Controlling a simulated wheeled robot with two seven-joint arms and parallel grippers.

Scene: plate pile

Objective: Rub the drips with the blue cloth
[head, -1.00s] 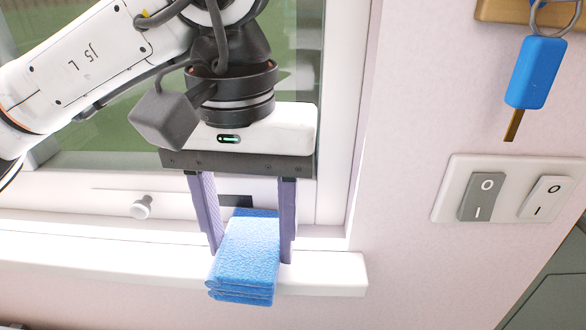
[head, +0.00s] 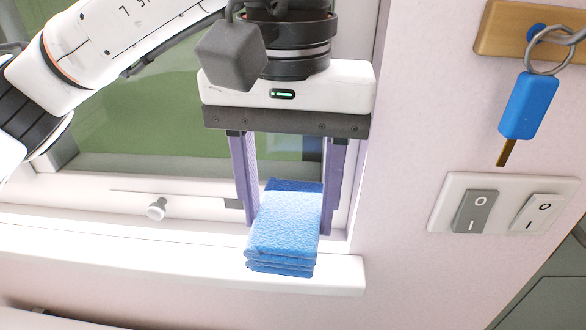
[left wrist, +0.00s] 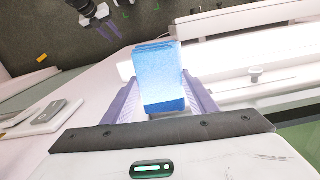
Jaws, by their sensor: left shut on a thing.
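The blue cloth (head: 286,225) is folded into a thick pad. My left gripper (head: 290,215) is shut on it, with one purple finger on each side. In the head view the cloth is in front of the right end of the white window sill (head: 180,260); I cannot tell if it touches the sill. The left wrist view also shows the cloth (left wrist: 163,80) between the fingers. A small gripper with purple fingers, seemingly my right one (left wrist: 108,28), is far off at the top left there; its opening is too small to judge. I see no drips.
A white knob (head: 157,208) stands on the window frame left of the cloth. On the pink wall to the right are a switch plate (head: 445,208) and a blue key (head: 529,105) hanging from a wooden holder (head: 495,35). The sill's left stretch is clear.

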